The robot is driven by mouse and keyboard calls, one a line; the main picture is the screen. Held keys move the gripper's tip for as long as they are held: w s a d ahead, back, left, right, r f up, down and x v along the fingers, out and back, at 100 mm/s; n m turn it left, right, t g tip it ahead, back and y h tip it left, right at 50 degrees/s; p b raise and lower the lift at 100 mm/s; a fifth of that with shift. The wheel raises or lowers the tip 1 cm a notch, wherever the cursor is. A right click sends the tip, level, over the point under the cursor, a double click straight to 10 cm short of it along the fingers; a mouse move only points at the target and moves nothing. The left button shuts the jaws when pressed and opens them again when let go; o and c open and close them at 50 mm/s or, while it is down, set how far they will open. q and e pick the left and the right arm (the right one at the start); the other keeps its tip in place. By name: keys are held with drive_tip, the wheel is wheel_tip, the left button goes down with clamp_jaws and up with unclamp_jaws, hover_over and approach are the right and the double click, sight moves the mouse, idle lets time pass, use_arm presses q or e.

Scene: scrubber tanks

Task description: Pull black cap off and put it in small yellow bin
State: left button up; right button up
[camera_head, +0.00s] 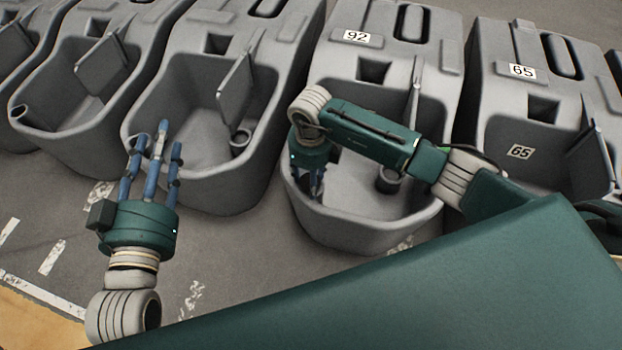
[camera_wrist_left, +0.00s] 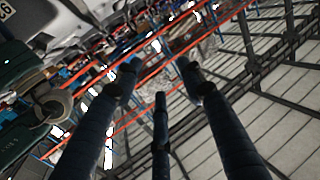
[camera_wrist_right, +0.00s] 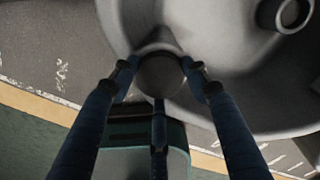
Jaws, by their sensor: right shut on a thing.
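My right gripper (camera_head: 310,190) reaches down at the front left corner of the grey tank (camera_head: 345,235) marked 92. In the right wrist view, my right gripper (camera_wrist_right: 160,72) has its fingers closed around the sides of a round dark cap (camera_wrist_right: 161,76). The cap is at the tank's rounded corner; I cannot tell whether it is seated or lifted. In the head view, the fingers and tank wall hide it. My left gripper (camera_head: 158,142) is open and empty, fingers upward, in front of another tank. I see no small yellow bin.
More grey scrubber tanks (camera_head: 215,185) stand in a row, with upright flaps and round ports inside. A tank marked 65 (camera_head: 521,71) is at the right. The grey floor (camera_head: 235,265) in front is clear, with white markings and a yellow strip (camera_head: 35,325).

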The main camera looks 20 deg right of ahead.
use_arm(q)
drive_tip(key=shift+f, duration=0.4)
use_arm(e)
drive_tip(key=shift+s+d+f, duration=0.1)
drive_tip(key=shift+s+d, duration=0.1)
drive_tip(key=shift+s, duration=0.1)
use_arm(q)
drive_tip(key=shift+a+f+g, duration=0.1)
drive_tip(key=shift+f+g, duration=0.05)
drive_tip(key=shift+g, duration=0.15)
drive_tip(key=shift+s+f, duration=0.1)
drive_tip(key=shift+f, duration=0.25)
drive_tip(key=shift+s+a+f+g+y+p, duration=0.15)
drive_tip(key=shift+f+g, duration=0.2)
drive_tip(key=shift+f, duration=0.2)
drive_tip(key=shift+s+a+f+g+y+p, duration=0.1)
drive_tip(key=shift+f+g+p, duration=0.15)
drive_tip(key=shift+f, duration=0.3)
drive_tip(key=shift+s+a+f+g+y+p, duration=0.1)
drive_tip(key=shift+f+g, duration=0.3)
drive_tip(key=shift+f, duration=0.15)
use_arm(e)
drive_tip(key=shift+r, duration=0.45)
drive_tip(key=shift+c, duration=0.2)
